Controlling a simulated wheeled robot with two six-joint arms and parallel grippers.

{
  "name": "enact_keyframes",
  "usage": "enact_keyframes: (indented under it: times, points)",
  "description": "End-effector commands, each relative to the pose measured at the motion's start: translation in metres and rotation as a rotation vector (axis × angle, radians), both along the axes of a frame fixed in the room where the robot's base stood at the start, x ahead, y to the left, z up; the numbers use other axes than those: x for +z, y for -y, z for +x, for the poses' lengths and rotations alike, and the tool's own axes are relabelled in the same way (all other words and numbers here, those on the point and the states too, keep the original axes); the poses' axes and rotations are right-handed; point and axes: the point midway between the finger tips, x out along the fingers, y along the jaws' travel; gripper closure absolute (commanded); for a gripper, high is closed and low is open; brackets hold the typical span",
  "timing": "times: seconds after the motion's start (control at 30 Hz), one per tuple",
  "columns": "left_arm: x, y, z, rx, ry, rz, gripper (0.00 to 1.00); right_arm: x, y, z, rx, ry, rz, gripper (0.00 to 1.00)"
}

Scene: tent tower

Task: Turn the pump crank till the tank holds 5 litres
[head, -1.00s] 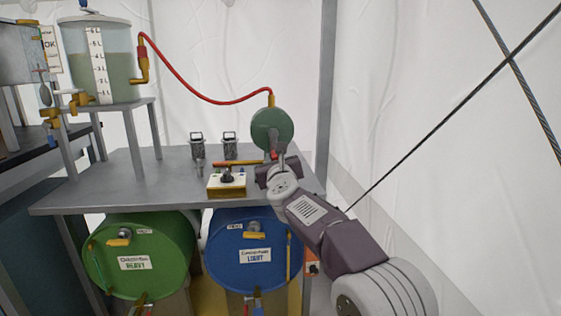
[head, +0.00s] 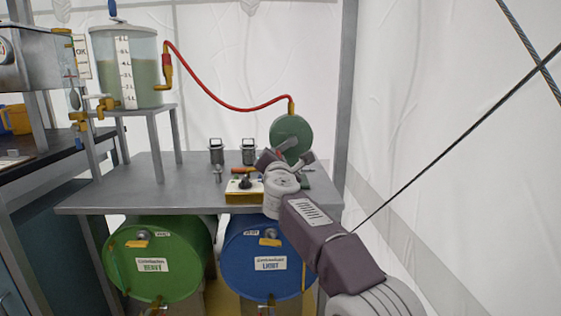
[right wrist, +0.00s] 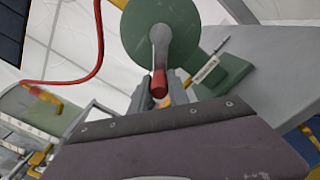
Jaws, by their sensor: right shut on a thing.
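The green round pump (head: 291,134) stands at the right end of the grey table; it also shows in the right wrist view (right wrist: 178,28). Its grey crank arm (right wrist: 160,45) carries a red handle (right wrist: 159,84). My right gripper (head: 285,157) is shut on the crank handle, with its fingers on both sides of it in the right wrist view (right wrist: 160,92). The clear tank (head: 145,85) stands on a raised stand at the left. Its greenish liquid reaches roughly the 4 mark on the white scale (head: 125,72). My left gripper is out of view.
A red hose (head: 225,104) runs from tank to pump. A yellow box (head: 243,190) with a dark knob and two small grey canisters (head: 216,152) stand on the table (head: 110,196). Green (head: 160,255) and blue drums (head: 268,255) lie below. A tent wall and dark rope are at right.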

Motion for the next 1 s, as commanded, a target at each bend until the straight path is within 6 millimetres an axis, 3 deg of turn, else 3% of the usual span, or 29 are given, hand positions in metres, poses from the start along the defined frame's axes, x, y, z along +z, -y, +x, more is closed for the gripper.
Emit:
enact_keyframes:
  times: [0.5,1.0]
  points:
    - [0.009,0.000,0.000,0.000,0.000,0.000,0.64,0.025,-0.010,0.000,0.001,-0.013,0.429,1.00]
    - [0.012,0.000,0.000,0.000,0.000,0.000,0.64,0.035,-0.011,0.000,0.000,-0.018,0.597,1.00]
